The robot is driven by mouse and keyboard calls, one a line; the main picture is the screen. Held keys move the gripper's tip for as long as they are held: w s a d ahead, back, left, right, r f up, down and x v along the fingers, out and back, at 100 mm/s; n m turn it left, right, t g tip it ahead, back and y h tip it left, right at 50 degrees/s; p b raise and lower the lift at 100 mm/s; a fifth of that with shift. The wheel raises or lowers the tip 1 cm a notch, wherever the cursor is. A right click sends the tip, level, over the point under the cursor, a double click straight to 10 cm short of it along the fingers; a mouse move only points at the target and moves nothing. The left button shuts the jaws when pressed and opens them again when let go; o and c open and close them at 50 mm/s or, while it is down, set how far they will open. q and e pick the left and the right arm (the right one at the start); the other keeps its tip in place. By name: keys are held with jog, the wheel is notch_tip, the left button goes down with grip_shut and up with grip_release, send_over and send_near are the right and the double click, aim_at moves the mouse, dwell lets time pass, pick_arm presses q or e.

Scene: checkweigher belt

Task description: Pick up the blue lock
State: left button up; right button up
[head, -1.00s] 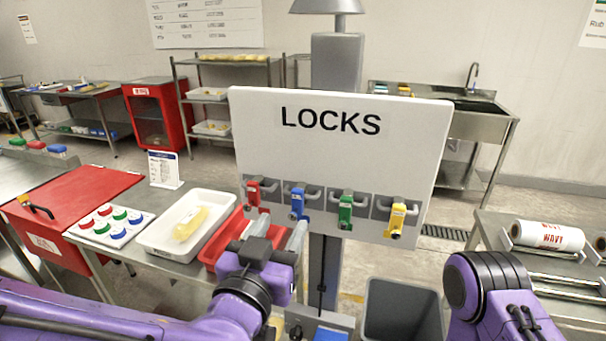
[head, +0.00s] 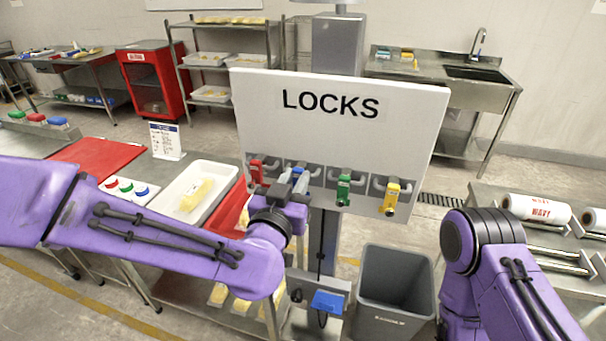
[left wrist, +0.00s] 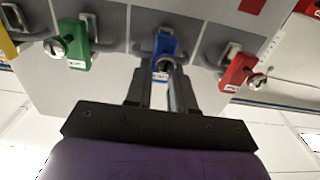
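The blue lock (head: 301,183) hangs on the LOCKS board, second from the left in the row, partly hidden by my left gripper in the head view. My left gripper (head: 292,180) is just in front of it. In the left wrist view, which shows the board upside down, the blue lock (left wrist: 165,47) hangs on its hook straight ahead of my left gripper (left wrist: 160,73). The two fingers are apart, with the lock's lower end at their tips; whether they touch it I cannot tell. My right gripper is out of view; only my right arm shows.
The red lock (head: 257,171) hangs left of the blue one, the green lock (head: 344,189) and yellow lock (head: 391,196) to its right. A white tray (head: 228,175) stands on the table at left. A grey bin (head: 392,290) stands below the board.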

pick_arm(q)
grip_shut()
jog(key=shift+s+r+b, duration=0.1)
jog(key=shift+r+b, duration=0.35)
jog(key=shift+b, duration=0.05)
notch_tip(320, 180, up, 6)
jog(key=shift+b, duration=0.3)
jog(key=b+v, duration=1.2)
jog(key=v, duration=0.7)
jog(key=shift+s+a+r, duration=0.15)
jog(key=shift+s, duration=0.2)
jog(key=shift+s, duration=0.1)
